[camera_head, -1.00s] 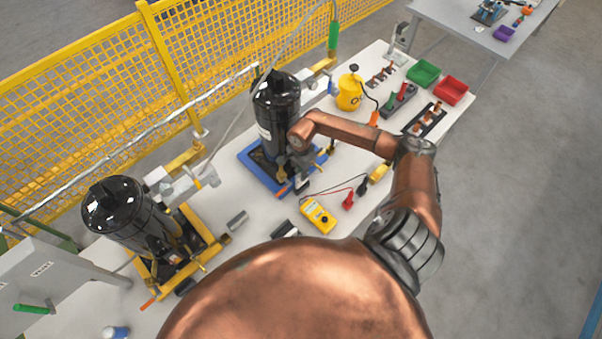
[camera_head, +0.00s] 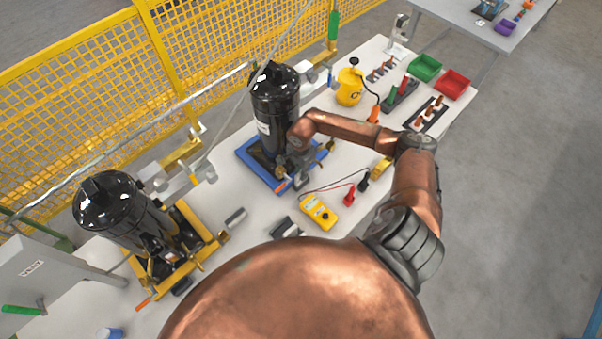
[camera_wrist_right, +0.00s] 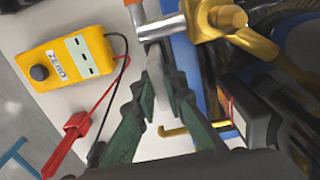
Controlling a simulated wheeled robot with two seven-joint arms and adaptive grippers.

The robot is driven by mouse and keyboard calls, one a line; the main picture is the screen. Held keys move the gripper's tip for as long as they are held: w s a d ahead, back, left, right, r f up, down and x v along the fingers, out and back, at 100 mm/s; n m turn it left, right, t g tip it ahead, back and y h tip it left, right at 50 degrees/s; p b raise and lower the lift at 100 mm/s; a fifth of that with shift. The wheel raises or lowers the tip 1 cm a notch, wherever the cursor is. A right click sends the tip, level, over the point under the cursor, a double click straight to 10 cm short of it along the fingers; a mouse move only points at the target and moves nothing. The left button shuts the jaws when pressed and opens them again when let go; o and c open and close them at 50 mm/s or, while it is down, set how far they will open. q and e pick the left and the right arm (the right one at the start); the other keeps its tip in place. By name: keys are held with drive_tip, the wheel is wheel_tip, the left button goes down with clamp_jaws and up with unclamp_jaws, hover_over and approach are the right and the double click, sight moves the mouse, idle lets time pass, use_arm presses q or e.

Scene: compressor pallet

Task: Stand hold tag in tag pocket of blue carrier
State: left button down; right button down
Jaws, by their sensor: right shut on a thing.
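The blue carrier (camera_head: 244,158) stands on the table with a black compressor (camera_head: 275,105) upright on it. My right gripper (camera_head: 297,183) is at the carrier's front right corner, low beside the compressor. In the right wrist view its green fingers (camera_wrist_right: 160,100) are shut on a thin pale plate, the hold tag (camera_wrist_right: 156,82), seen nearly edge-on. A blue strip of the carrier (camera_wrist_right: 189,62) runs just right of the fingers. I cannot make out the tag pocket clearly, nor whether the tag touches it. My left gripper is not in view.
A yellow meter (camera_head: 319,212) with red and black leads lies near the gripper. A brass fitting (camera_wrist_right: 235,28) is close beyond the fingertips. A yellow carrier (camera_head: 205,232) with another compressor stands left. Green (camera_head: 425,67) and red (camera_head: 453,84) bins are at the back right.

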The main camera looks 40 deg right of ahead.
drive_tip(key=shift+f+b, duration=0.55)
drive_tip(key=shift+f, duration=0.05)
drive_tip(key=c, duration=1.9)
unclamp_jaws()
drive_tip(key=shift+c, duration=0.6)
drive_tip(key=shift+c, duration=1.2)
drive_tip(key=shift+r, duration=0.15)
drive_tip(key=shift+r+p, duration=1.7)
drive_tip(key=shift+r, duration=1.7)
